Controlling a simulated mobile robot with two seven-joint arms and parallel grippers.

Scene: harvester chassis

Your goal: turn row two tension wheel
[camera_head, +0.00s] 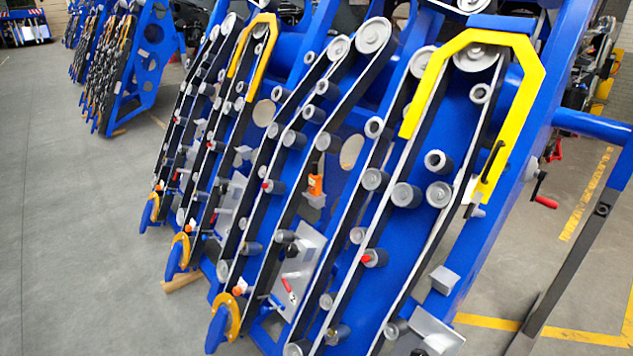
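A blue harvester chassis (340,210) fills the middle and right, tilted, with several slanted rows of black belts and grey rollers. Grey wheels sit at the upper ends of the rows, such as one wheel (372,36) and another under the yellow guard (475,57). I cannot tell which wheel is the row two tension wheel. Neither of my grippers is in view.
A yellow guard (530,80) caps the nearest row. A crank with a red grip (545,201) sticks out on the right. Orange-rimmed discs (227,310) stand at the lower row ends. The grey floor (80,220) is clear on the left.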

